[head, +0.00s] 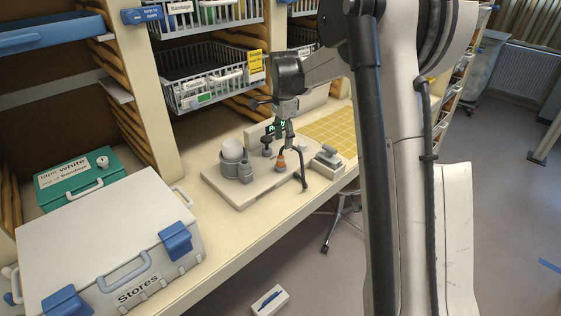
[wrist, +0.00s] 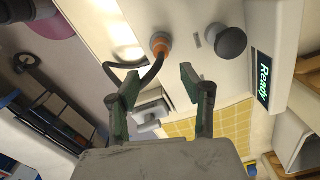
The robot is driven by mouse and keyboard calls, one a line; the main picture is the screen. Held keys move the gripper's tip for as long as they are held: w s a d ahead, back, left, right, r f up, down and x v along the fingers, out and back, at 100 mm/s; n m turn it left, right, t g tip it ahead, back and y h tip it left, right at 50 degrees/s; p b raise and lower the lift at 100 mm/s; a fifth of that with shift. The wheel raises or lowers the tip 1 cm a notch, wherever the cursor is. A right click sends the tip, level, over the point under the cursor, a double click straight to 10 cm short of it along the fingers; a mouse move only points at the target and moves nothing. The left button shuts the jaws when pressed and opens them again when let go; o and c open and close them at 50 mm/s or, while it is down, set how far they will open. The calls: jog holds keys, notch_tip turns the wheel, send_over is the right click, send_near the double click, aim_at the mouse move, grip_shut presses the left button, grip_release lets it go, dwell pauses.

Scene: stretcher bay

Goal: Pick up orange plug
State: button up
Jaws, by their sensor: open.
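The orange plug (head: 281,161) stands upright on the pale device base on the counter, with a dark cable looping away from it. In the wrist view the orange plug (wrist: 160,46) shows its grey top and orange collar, beyond the fingertips and roughly centred between them. My gripper (head: 284,141) is just above the plug in the head view. In the wrist view my gripper (wrist: 160,82) has its two green-lined fingers spread apart with nothing between them. The fingers look apart from the plug.
A dark round knob (wrist: 226,41) stands close beside the plug. A "Ready" display (wrist: 264,79) is behind it. A wire basket (head: 205,92) hangs above; a Stores case (head: 90,225) occupies the near counter.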

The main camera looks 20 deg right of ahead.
aim_at(281, 155)
jog(key=shift+w+a+f+p, duration=0.1)
jog(key=shift+a+f+p, duration=0.1)
jog(key=shift+f, duration=1.8)
jog(key=shift+w+a+f+p, duration=0.1)
jog(key=shift+f+p, duration=0.1)
jog(key=shift+f, duration=1.8)
grip_shut()
